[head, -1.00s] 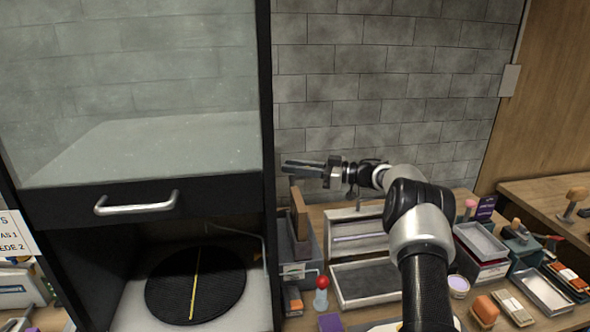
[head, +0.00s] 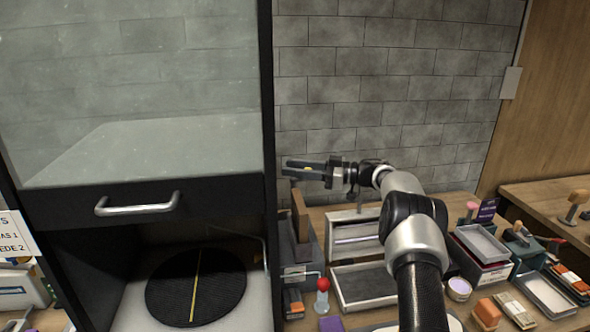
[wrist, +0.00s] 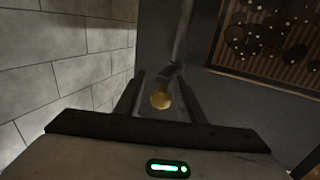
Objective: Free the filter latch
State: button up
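My gripper (head: 292,168) points left beside the right side of the dark cabinet (head: 267,130), above the bench. Its fingers are apart. In the wrist view my gripper (wrist: 160,92) has a round brass-coloured knob (wrist: 161,97) showing between its fingers, at the lower end of a grey rod (wrist: 181,35). I cannot tell whether a finger touches the knob. This knob may be the filter latch. A framed brown slatted panel with dark round spots (wrist: 275,30), perhaps the filter, is at the upper right of the wrist view.
The grey block wall (head: 400,80) is behind my arm. Below the gripper stand an upright brown board (head: 301,212), a red-topped bottle (head: 323,290) and a grey tray (head: 362,284). The cabinet's open bay holds a black round turntable (head: 215,290).

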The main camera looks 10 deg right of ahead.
notch_tip(320, 180, up, 10)
dwell(0.6)
